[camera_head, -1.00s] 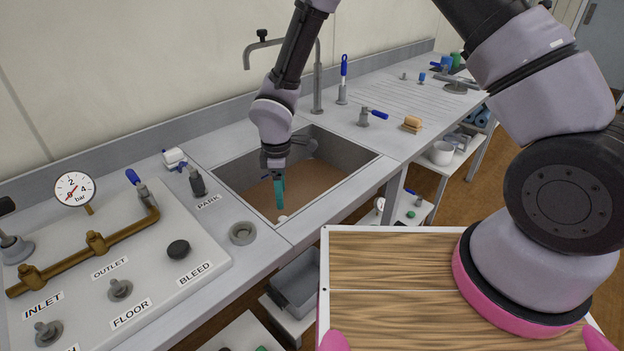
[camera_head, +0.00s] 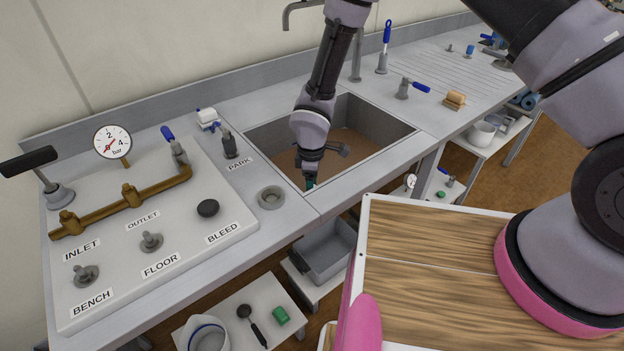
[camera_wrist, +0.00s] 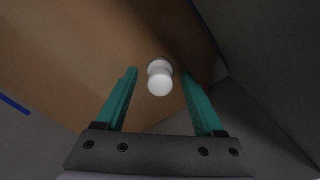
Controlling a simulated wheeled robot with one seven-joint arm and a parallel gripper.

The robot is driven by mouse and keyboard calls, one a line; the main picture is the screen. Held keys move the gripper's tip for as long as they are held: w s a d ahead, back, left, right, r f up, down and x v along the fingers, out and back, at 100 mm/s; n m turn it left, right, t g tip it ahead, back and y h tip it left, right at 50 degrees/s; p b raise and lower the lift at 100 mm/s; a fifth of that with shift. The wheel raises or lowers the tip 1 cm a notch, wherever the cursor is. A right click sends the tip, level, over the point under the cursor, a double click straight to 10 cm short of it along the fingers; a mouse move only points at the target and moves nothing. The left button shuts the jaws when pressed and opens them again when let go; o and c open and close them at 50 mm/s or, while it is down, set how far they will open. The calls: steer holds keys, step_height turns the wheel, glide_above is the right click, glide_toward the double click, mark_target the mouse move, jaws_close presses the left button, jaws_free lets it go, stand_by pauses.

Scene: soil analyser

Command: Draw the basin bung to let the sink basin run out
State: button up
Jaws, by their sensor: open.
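The sink basin (camera_head: 378,124) is set in the grey bench and holds brown, murky water. In the wrist view a white, round-topped bung (camera_wrist: 159,78) stands in the brown area, between the teal fingers of my open gripper (camera_wrist: 160,72). The fingers appear apart from it on both sides, with nothing held. In the head view my gripper (camera_head: 309,184) points down inside the basin by its near left corner. The near rim hides the bung there and most of the fingers.
A grey tap (camera_head: 356,55) stands behind the basin. Left of it are a PARK post (camera_head: 229,146), a grey ring (camera_head: 270,197) and a valve panel with a brass pipe (camera_head: 150,188) and gauge (camera_head: 112,142). A sponge (camera_head: 454,99) and blue-handled valve (camera_head: 404,88) stand to the right.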

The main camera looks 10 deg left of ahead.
steer(key=shift+f, duration=0.1)
jaws_close()
steer(key=c, duration=0.8)
jaws_free()
jaws_close()
steer(key=shift+r, duration=0.7)
steer(key=shift+r, duration=2.15)
